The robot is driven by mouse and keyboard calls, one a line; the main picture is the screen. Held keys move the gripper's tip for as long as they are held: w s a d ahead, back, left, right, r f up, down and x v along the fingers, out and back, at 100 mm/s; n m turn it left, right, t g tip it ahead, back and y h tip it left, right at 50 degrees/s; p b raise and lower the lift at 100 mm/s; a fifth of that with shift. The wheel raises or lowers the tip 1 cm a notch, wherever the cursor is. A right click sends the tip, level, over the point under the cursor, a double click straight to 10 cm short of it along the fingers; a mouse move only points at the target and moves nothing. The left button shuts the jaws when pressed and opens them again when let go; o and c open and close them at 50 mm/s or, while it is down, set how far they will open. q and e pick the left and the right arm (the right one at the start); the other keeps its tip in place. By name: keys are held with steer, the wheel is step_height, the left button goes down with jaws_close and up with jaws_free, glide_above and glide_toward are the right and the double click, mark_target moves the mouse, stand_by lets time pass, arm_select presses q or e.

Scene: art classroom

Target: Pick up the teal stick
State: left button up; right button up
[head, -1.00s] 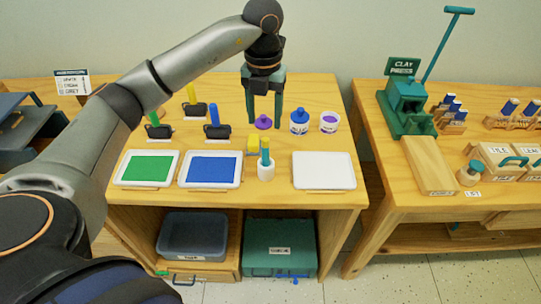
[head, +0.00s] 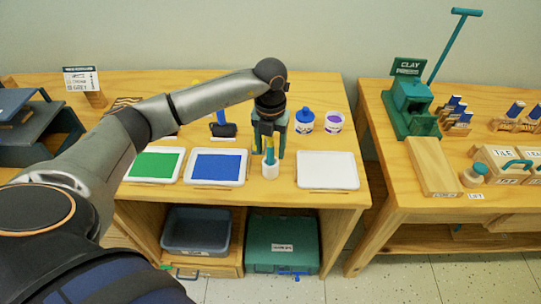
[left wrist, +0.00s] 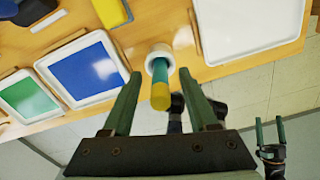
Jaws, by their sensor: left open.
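The teal stick (left wrist: 171,76) stands in a small white cup (left wrist: 159,52) near the front edge of the table, with a yellow part at its upper end. In the head view the stick (head: 270,157) and the white cup (head: 270,171) show beneath my left gripper (head: 268,152). In the left wrist view my left gripper (left wrist: 160,76) is open, its two fingers on either side of the stick, with gaps visible. My right gripper (left wrist: 269,128) shows at the lower right of the left wrist view, with its fingers apart and empty, away from the table.
Green (head: 156,163) and blue (head: 218,166) trays lie left of the cup, and a white tray (head: 328,170) lies right. A blue-lidded jar (head: 305,122) and a purple paint jar (head: 333,122) stand behind. A second table with a clay press (head: 410,108) is at the right.

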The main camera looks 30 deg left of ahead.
arm_select(q)
jaws_close()
stand_by(0.3)
stand_by(0.4)
